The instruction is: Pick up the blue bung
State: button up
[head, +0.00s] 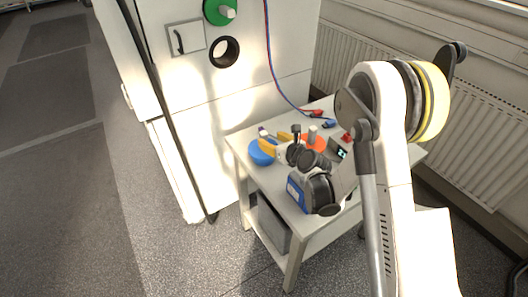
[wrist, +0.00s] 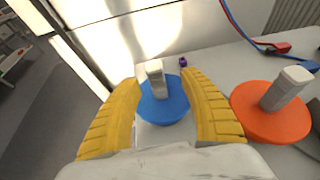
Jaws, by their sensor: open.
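The blue bung (wrist: 165,106) is a round blue disc with a pale upright grip on top. In the wrist view it stands on the white table between the two yellow fingers of my gripper (wrist: 163,105). The fingers are open, one on each side of the disc; I cannot tell whether they touch it. In the head view the blue bung (head: 262,152) shows at the table's left side, with my gripper (head: 270,146) over it and partly hiding it.
An orange bung (wrist: 270,112) with a grey grip stands close on the right. A small purple thing (wrist: 183,62) lies behind. Red and blue cable plugs (wrist: 282,47) lie at the back right. The white cabinet (head: 190,120) with a round hole rises behind the table (head: 243,160).

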aim_at(266, 137)
jog(key=x, duration=0.2)
jog(key=b+x, duration=0.1)
jog(key=x, duration=0.2)
jog(key=shift+s+a, duration=0.15)
jog(key=shift+a, duration=0.2)
jog(key=shift+r, duration=0.15)
grip_shut()
